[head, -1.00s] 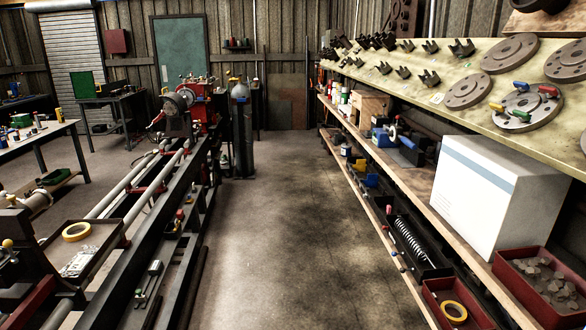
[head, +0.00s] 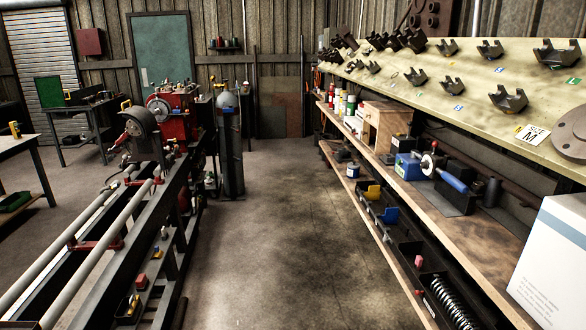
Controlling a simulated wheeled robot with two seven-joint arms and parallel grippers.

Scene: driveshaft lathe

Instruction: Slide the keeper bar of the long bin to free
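A long black bin (head: 408,240) sits on the lower shelf of the right-hand rack, running away from me. A yellow piece (head: 373,192), a blue piece (head: 391,215) and a small pink piece (head: 419,262) show along it. Neither of my grippers is in view.
The concrete aisle (head: 270,240) ahead is clear. The lathe (head: 100,230) with its long rails lines the left side. A gas cylinder (head: 230,145) stands beyond it. The upper wooden shelf (head: 455,225) holds a blue tool (head: 453,181) and a white box (head: 555,260).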

